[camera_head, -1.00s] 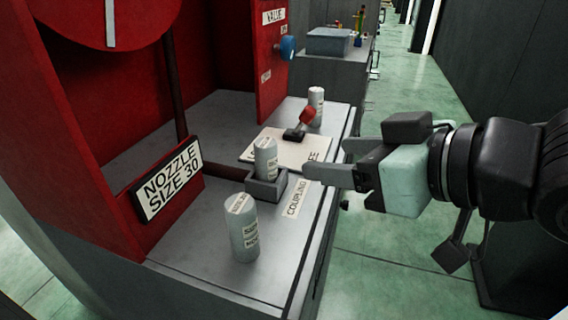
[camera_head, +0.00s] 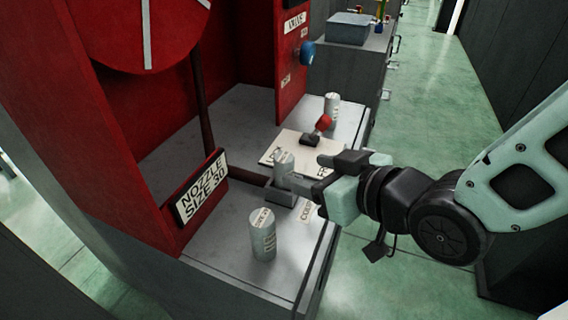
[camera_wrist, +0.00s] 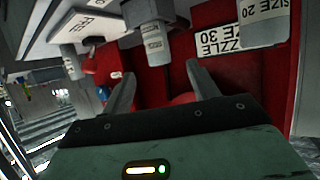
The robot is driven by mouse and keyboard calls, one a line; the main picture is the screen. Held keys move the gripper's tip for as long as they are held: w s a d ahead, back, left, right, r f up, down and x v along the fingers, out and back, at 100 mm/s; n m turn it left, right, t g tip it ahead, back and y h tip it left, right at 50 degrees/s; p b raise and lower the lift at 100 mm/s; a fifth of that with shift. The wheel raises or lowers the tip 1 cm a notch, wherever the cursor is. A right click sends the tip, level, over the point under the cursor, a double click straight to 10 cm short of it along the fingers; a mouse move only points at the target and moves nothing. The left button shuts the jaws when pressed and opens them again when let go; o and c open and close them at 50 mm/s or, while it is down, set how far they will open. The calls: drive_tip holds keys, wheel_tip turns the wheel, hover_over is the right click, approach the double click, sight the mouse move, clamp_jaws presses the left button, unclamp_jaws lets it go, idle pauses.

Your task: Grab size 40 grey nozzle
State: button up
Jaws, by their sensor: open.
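Three grey cylindrical nozzles stand on the grey bench. One nozzle (camera_head: 283,162) stands upright in a small grey holder (camera_head: 283,195); it also shows in the wrist view (camera_wrist: 154,45), its label too small to read. A front nozzle (camera_head: 262,236) stands free on the bench; what seems to be the same one in the wrist view (camera_wrist: 262,30) reads size 20. A third nozzle (camera_head: 331,104) stands at the back. I cannot tell which is size 40. My gripper (camera_head: 301,183) is open beside the holder nozzle, which appears ahead between the fingers (camera_wrist: 160,74); contact is unclear.
A red panel with a "NOZZLE SIZE 30" sign (camera_head: 201,187) stands at left. A red-handled lever (camera_head: 322,125) rises from a white plate (camera_head: 282,147) behind the holder. A blue knob (camera_head: 307,54) sticks out of the red wall. Green floor (camera_head: 420,110) is clear at right.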

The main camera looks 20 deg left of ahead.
sight(278, 162)
drive_tip(key=p+x, duration=0.2)
drive_tip(key=x, duration=0.8)
drive_tip(key=shift+f, duration=0.1)
drive_tip(key=c, duration=1.2)
